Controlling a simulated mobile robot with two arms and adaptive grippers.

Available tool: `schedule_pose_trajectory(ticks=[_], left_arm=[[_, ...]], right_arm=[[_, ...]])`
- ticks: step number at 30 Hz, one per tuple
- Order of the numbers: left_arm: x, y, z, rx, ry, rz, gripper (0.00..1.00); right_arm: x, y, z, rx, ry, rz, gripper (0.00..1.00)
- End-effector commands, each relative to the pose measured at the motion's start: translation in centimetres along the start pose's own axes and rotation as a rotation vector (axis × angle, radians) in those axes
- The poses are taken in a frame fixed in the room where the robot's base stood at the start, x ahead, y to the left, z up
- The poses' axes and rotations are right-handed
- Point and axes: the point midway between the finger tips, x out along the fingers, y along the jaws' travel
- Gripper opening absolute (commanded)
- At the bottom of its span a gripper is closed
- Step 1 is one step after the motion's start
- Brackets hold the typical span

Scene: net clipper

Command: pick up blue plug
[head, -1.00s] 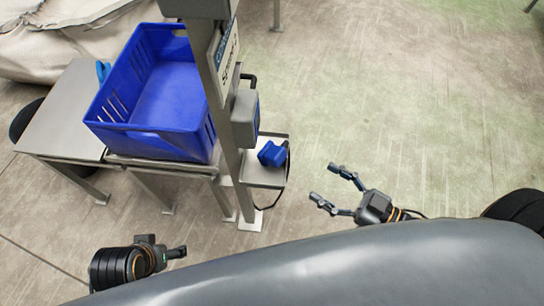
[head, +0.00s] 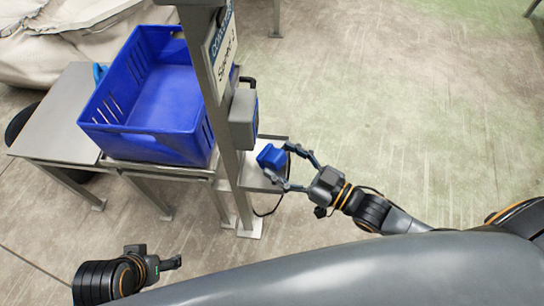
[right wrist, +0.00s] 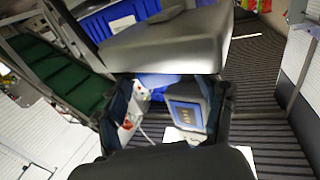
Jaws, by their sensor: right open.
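The blue plug (head: 270,157) sits on a small metal shelf (head: 255,180) beside the post in the head view. My right gripper (head: 279,162) is open, with its two fingers reaching in from the right on either side of the plug. Whether the fingers touch it cannot be told. In the right wrist view both fingers are apart, and a grey and blue shape (right wrist: 187,105) shows between them, partly hidden. My left gripper (head: 172,263) is at the lower left, far from the plug, seen side-on.
A grey post (head: 226,130) with a sign and a grey box (head: 243,120) rises left of the plug. A large blue crate (head: 160,90) stands on a metal table (head: 60,125). A dark cable hangs below the shelf. The floor to the right is clear.

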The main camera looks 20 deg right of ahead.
Motion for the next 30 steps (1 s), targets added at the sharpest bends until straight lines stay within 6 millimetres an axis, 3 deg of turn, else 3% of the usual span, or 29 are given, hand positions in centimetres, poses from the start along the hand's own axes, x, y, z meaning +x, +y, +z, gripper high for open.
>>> schedule_pose_trajectory(ticks=[3, 4, 12, 23, 30], left_arm=[[0.0, 0.0, 0.0, 0.0, 0.0, 0.0, 0.73], [0.0, 0.0, 0.0, 0.0, 0.0, 0.0, 0.73], [0.0, 0.0, 0.0, 0.0, 0.0, 0.0, 0.73], [-0.3, 0.0, -0.1, 0.0, 0.0, 0.0, 0.73], [-1.6, -0.1, -0.5, 0.0, 0.0, 0.0, 0.73]], right_arm=[[0.0, 0.0, 0.0, 0.0, -0.001, 0.0, 0.7], [0.0, 0.0, 0.0, 0.0, -0.001, 0.0, 0.66], [-0.1, 0.0, 0.0, 0.0, -0.001, 0.0, 0.11], [-0.1, 0.0, -0.5, 0.0, 0.001, 0.0, 0.1], [-0.1, 0.0, -3.2, -0.001, 0.001, -0.001, 0.1]])
